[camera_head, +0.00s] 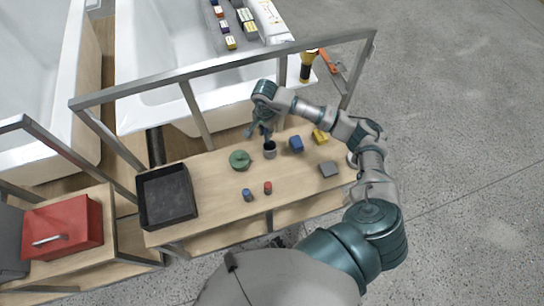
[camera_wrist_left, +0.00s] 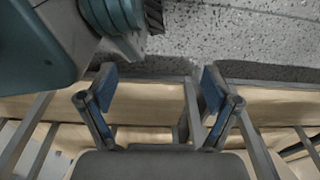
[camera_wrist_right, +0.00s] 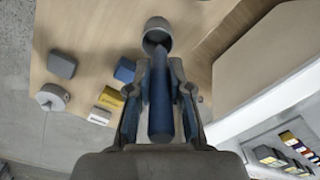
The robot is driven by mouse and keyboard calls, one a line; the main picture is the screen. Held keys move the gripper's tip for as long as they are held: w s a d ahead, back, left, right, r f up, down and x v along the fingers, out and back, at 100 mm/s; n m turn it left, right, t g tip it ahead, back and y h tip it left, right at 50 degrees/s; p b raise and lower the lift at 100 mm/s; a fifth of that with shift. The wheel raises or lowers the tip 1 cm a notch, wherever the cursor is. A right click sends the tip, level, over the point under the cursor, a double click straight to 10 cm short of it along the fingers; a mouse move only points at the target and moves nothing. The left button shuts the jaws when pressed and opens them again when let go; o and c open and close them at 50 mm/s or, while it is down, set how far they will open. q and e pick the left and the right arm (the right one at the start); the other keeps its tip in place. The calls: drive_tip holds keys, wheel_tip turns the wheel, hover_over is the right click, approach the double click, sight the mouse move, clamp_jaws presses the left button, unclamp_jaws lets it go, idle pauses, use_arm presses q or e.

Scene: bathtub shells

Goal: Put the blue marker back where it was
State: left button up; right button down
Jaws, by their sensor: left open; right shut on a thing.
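My right gripper (camera_head: 259,131) is shut on the blue marker (camera_wrist_right: 160,105) and points down over the workbench. In the right wrist view the marker lies lengthwise between the two fingers (camera_wrist_right: 158,95). Its far end is at the mouth of a small grey cup (camera_wrist_right: 157,32); I cannot tell whether it is inside the rim. In the head view the cup (camera_head: 270,153) stands upright on the wooden top, just below the gripper. My left gripper (camera_wrist_left: 157,90) is open and empty in the left wrist view, and it is outside the head view.
On the wooden bench (camera_head: 215,200) are a green round thing (camera_head: 240,160), a blue block (camera_head: 296,145), a yellow block (camera_head: 320,136), a grey block (camera_head: 328,169), small blue (camera_head: 247,195) and red (camera_head: 268,188) pieces, and a black tray (camera_head: 167,197). A metal frame rail (camera_head: 225,68) crosses behind.

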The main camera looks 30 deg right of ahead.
drive_tip(key=shift+w+d+f+m, duration=0.25)
drive_tip(key=shift+d+f+m, duration=0.15)
drive_tip(key=shift+d+m, duration=0.3)
use_arm(q)
drive_tip(key=shift+w+d+r+b, duration=0.15)
drive_tip(key=shift+w+r, duration=0.1)
drive_tip(key=shift+w, duration=0.25)
drive_tip(key=shift+w+a+r+b, duration=0.1)
drive_tip(key=shift+w+r+b, duration=0.1)
drive_tip(key=shift+w, duration=0.3)
use_arm(e)
drive_tip(key=shift+m, duration=0.4)
drive_tip(key=shift+d+f, duration=0.1)
drive_tip(key=shift+f, duration=4.45)
drive_tip(key=c, duration=1.3)
unclamp_jaws()
use_arm(q)
drive_tip(key=shift+w+d+r, duration=0.1)
drive_tip(key=shift+w+r, duration=0.1)
drive_tip(key=shift+w, duration=0.05)
use_arm(e)
drive_tip(key=shift+o, duration=1.2)
drive_tip(key=shift+r, duration=0.1)
